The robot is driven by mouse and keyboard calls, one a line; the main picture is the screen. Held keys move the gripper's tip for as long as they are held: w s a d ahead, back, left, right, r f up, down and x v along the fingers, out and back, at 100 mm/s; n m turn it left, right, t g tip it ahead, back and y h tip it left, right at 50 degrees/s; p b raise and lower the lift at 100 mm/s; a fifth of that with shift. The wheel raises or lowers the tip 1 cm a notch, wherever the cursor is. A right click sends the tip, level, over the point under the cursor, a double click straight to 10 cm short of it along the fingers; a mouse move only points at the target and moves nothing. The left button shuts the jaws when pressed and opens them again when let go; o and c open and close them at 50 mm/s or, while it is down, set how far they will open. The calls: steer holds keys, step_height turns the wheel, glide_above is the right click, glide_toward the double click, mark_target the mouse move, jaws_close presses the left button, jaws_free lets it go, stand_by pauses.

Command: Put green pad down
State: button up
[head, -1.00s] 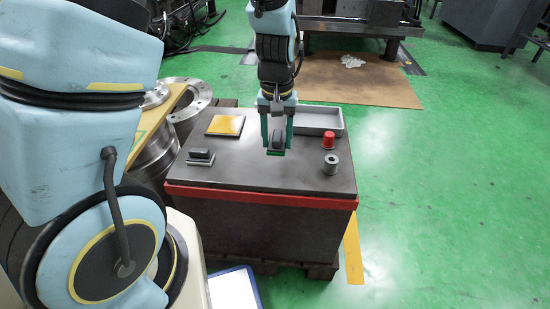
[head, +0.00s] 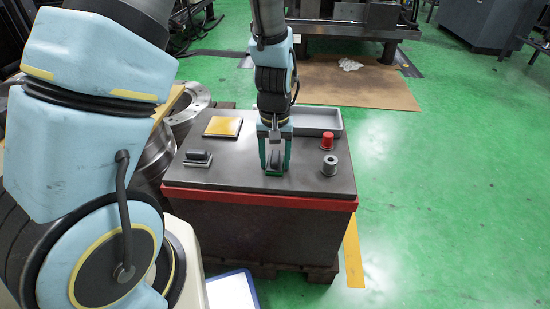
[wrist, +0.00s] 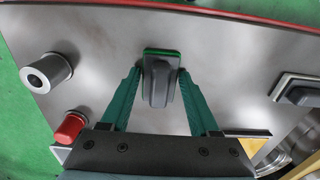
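The green pad (head: 273,171) has a thin green base and a dark grey block-shaped handle. It is between the teal fingers of my gripper (head: 275,163), over the front middle of the dark tabletop (head: 235,178). In the wrist view the fingers of my gripper (wrist: 160,76) are closed in on both sides of the grey handle of the green pad (wrist: 160,84). The pad is upright and very low over the table. I cannot tell whether its base touches the top.
A similar dark-handled pad (head: 198,159) stands at the left. A yellow square plate (head: 223,126) lies behind it. A grey tray (head: 325,132) is at the back right. A red cap (head: 327,141) and a grey hollow cylinder (head: 329,165) stand at the right. The red-trimmed front edge (head: 258,199) is close.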

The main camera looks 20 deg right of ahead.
mark_target(275, 158)
steer(key=o, duration=0.3)
step_height(275, 158, up, 12)
steer(key=p, duration=0.2)
steer(key=shift+r+p, duration=0.15)
steer(key=shift+p, duration=0.15)
steer(key=a+r+n, duration=0.1)
steer(key=a, duration=0.7)
steer(key=w+a+r+n+t, duration=0.1)
steer(key=a+r, duration=0.1)
steer(key=a, duration=0.6)
steer(key=a+r+n, duration=0.1)
steer(key=a, duration=0.8)
steer(key=shift+w+a+r+n+t, duration=0.1)
steer(key=shift+w+r+n+t, duration=0.2)
steer(key=shift+n, duration=0.1)
step_height(275, 158, up, 20)
steer(key=p, duration=1.9)
steer(key=shift+f, duration=0.25)
